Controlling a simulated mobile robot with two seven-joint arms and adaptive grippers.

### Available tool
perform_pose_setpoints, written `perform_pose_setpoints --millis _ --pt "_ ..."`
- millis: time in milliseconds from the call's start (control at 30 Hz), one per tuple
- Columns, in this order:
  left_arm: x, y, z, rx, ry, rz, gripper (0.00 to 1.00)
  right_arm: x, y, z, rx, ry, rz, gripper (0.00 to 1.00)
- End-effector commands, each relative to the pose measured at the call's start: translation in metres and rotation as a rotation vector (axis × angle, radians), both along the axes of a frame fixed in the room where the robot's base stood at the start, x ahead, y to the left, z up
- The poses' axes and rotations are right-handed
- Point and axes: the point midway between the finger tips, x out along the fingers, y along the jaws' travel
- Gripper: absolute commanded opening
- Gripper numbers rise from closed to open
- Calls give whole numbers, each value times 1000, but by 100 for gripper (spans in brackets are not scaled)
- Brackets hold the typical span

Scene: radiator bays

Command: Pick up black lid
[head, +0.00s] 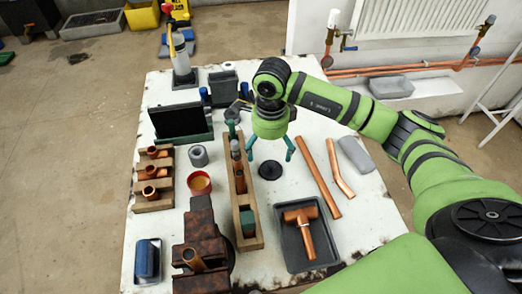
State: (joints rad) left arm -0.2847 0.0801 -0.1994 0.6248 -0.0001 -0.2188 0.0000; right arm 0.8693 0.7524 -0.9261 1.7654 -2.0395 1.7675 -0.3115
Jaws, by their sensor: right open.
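A small round black lid (270,170) lies flat on the white worktable (230,282), right of the long wooden rack. My right gripper (270,158) is open above it, with its two teal fingers spread and pointing down. The fingertips show one to each side, just behind the lid in the picture. Nothing shows between the fingers. I cannot tell how high the fingertips are above the table. My left gripper is not in the picture.
A wooden rack (256,208) stands close left of the lid. A dark tray (318,264) with a copper tee lies in front. Copper pipes (318,178) lie to the right. A brown vise (203,242) and a red-rimmed cup (199,183) are at left.

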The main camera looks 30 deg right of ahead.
Motion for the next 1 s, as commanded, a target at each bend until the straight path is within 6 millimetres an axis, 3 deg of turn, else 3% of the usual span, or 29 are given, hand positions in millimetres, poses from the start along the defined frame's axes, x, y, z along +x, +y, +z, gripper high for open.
perform_pose_setpoints --millis 400,600,833,900,1000 --pt "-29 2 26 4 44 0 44 -7 -7 -46 0 8 -1 93" --pt "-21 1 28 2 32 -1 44 -6 -7 -68 2 1 0 93" --pt "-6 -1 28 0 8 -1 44 -5 -7 -70 1 0 1 93" --pt "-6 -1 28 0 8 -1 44 -5 -7 -70 1 0 1 69" --pt "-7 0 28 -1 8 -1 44 -5 -7 -70 0 1 0 49"
